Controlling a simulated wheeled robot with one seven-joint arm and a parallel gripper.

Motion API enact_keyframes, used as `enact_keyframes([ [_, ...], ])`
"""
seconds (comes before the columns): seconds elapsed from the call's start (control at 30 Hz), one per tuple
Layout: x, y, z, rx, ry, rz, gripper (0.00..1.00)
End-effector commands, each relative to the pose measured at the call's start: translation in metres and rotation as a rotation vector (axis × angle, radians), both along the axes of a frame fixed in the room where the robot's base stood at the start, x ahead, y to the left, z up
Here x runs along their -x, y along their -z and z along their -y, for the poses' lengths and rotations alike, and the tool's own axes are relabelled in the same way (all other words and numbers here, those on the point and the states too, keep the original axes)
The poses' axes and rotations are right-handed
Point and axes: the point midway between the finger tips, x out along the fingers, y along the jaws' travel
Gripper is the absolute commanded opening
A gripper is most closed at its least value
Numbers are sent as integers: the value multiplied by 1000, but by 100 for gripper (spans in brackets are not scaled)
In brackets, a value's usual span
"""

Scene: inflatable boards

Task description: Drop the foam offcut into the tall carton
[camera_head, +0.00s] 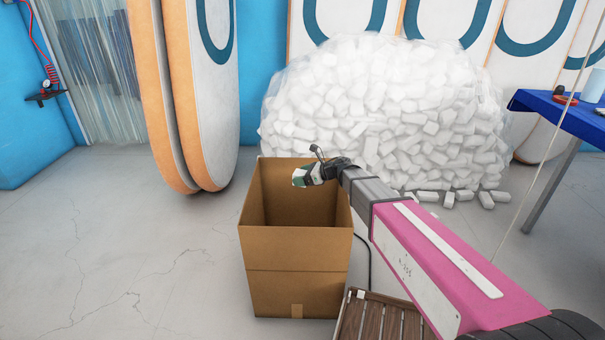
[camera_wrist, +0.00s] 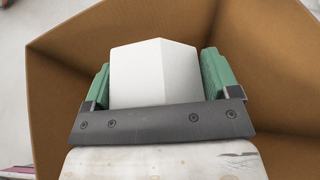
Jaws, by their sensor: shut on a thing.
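The tall carton (camera_head: 297,270) is brown cardboard, open at the top, and stands upright on the floor in the middle of the head view. Its inner walls (camera_wrist: 70,62) surround the gripper in the wrist view. My gripper (camera_head: 300,178) is over the carton's opening, toward its upper right side. In the wrist view the green fingers of my gripper (camera_wrist: 157,78) are shut on the foam offcut (camera_wrist: 150,72), a white block with a peaked far edge. In the head view the offcut is mostly hidden by the gripper. The carton's bottom is not clearly visible.
A large clear bag of white foam pieces (camera_head: 390,110) stands behind the carton, with loose pieces (camera_head: 460,196) at its foot. Boards (camera_head: 190,90) lean at the left. A slatted wooden thing (camera_head: 380,318) is at the carton's front right. A blue-covered table (camera_head: 560,112) is at right. The left floor is clear.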

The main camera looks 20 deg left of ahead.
Motion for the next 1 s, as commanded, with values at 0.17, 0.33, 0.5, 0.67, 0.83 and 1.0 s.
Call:
enact_keyframes([
  [0.17,-1,21,0,0,1,-2,60],
  [0.33,-1,37,0,1,0,-1,60],
  [0.5,0,41,0,0,1,-1,60],
  [0.67,0,40,0,0,1,0,60],
  [0.83,0,40,0,0,1,0,100],
  [1.0,0,40,2,0,1,0,100],
])
